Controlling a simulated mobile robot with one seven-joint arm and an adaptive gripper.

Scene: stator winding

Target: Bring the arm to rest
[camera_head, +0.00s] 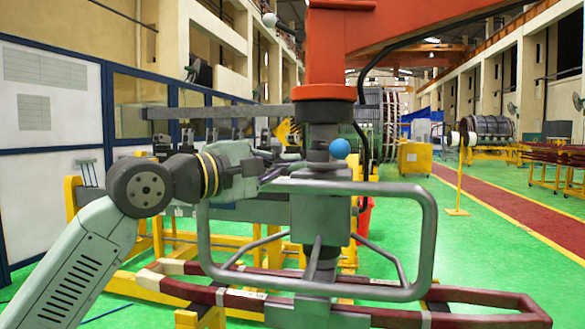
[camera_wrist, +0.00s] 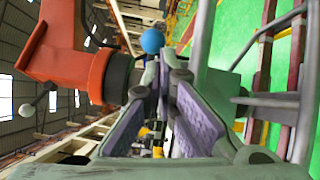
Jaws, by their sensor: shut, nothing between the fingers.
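My gripper (camera_head: 283,163) is in the middle left of the head view, stretched out level from my arm, which rises from the lower left. It points at the grey column of a hanging machine (camera_head: 323,210) and looks close to it; I cannot tell if they touch. In the wrist view my gripper's fingers (camera_wrist: 163,72) come together at the tips, shut with nothing held. A blue ball (camera_head: 340,148) on the machine's control lever also shows in the wrist view (camera_wrist: 152,40), just beyond the fingertips.
The machine's grey handle frame (camera_head: 425,235) and orange upper part (camera_head: 327,50) stand close ahead. Dark red coil bars (camera_head: 490,297) lie across yellow stands below. White and blue panels (camera_head: 45,100) are at left. Green floor (camera_head: 480,230) is open at right.

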